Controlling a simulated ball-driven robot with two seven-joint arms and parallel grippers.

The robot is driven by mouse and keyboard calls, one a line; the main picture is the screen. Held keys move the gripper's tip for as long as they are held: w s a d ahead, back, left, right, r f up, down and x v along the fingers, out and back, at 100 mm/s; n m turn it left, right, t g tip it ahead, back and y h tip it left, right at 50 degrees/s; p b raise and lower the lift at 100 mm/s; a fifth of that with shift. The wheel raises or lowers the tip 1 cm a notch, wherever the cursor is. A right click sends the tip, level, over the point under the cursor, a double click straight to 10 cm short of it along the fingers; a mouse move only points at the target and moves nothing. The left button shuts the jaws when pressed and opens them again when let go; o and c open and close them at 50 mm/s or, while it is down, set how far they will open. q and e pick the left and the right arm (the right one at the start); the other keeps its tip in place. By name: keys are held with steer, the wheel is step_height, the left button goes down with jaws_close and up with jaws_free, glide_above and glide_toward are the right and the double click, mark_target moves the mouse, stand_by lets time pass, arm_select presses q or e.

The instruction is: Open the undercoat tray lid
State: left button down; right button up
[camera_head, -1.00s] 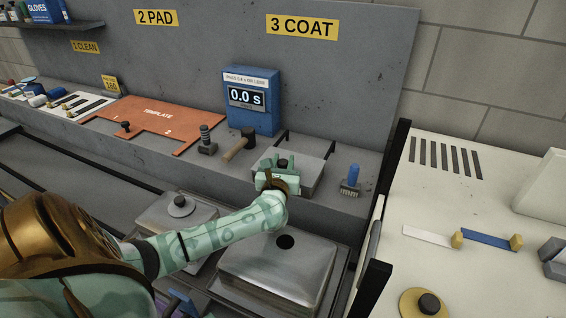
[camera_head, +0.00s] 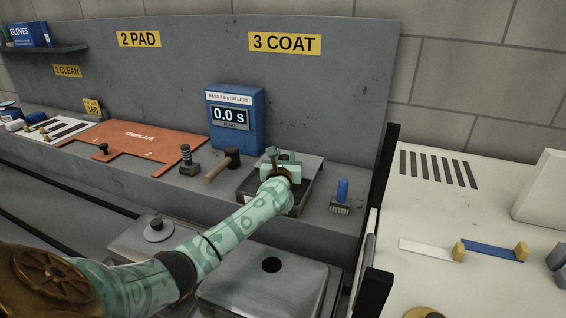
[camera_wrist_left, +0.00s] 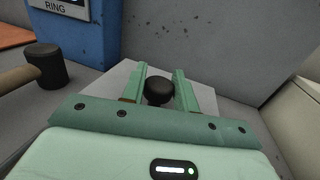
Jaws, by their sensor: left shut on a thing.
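The undercoat tray (camera_head: 245,191) sits on the counter ledge under the 3 COAT sign, its dark rim showing at the front. Its pale grey lid (camera_head: 311,163) appears raised off the rim; my arm hides much of the gap. My left gripper (camera_head: 281,160) is over the lid, shut on the lid's black knob. In the left wrist view the knob (camera_wrist_left: 159,91) sits between the two green fingers, with the lid (camera_wrist_left: 203,96) around and beyond them. My right gripper is not in view.
A blue timer (camera_head: 235,118) reading 0.0 s stands behind the tray. A mallet (camera_head: 221,164) lies to the left and a blue-handled brush (camera_head: 341,196) to the right. Metal lids (camera_head: 262,290) are below in front, and a white table (camera_head: 480,200) is at right.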

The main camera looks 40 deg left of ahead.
arm_select(q)
steer(key=c, duration=1.1)
jaws_free()
steer(key=shift+f, duration=0.1)
steer(key=p+v, duration=0.3)
steer(key=v, duration=1.3)
steer(key=shift+s, duration=0.2)
steer(key=shift+f, duration=0.1)
